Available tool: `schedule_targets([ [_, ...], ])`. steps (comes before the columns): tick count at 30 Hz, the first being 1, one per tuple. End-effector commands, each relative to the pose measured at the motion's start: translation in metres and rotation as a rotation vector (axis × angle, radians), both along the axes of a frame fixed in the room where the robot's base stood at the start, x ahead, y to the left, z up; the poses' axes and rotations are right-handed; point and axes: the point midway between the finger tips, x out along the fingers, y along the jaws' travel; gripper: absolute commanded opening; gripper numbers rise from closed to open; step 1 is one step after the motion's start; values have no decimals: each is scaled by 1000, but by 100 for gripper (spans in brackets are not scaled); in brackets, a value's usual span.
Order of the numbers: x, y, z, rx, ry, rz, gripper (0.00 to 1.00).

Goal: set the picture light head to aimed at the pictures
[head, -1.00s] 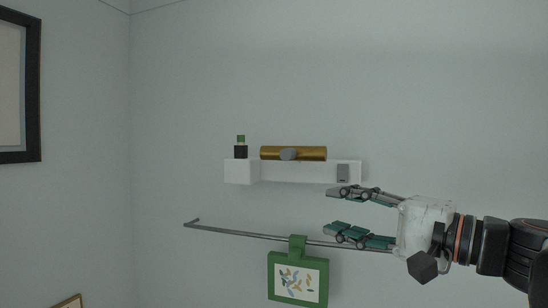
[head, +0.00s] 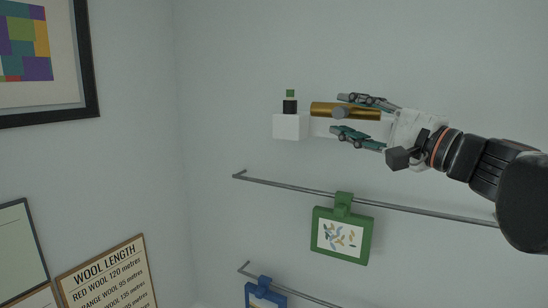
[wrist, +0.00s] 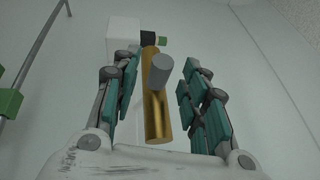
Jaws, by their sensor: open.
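The picture light head is a brass-coloured cylinder (head: 345,110) at the white wall fixture (head: 291,126). A grey knob (head: 339,113) sticks out of its side. In the wrist view the brass cylinder (wrist: 157,110) and its grey knob (wrist: 161,71) lie between my fingers. My gripper (head: 352,116) is open, with one finger above and one below the right part of the cylinder in the head view. I see no clear contact in the wrist view. My fingers and hand hide the fixture's right end. A framed picture in a green holder (head: 342,235) hangs below.
A black and green switch-like piece (head: 290,102) stands on the fixture's left end. Metal rails (head: 290,187) run below, the lower one with a blue holder (head: 265,293). Framed pictures, including a wool length chart (head: 108,272), are on the left wall.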

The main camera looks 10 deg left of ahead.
Motion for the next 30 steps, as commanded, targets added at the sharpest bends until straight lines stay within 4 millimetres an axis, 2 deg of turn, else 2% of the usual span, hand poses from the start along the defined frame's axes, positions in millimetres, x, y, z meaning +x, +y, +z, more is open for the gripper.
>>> schedule_targets([
  [1, 7, 7, 3, 0, 0, 5, 40],
  [6, 19, 18, 6, 0, -1, 4, 40],
  [17, 22, 21, 6, 0, 0, 1, 40],
  [18, 22, 21, 6, 0, 0, 0, 36],
  [23, 23, 20, 6, 0, 0, 0, 0],
  [30, 23, 20, 7, 3, 6, -1, 0],
])
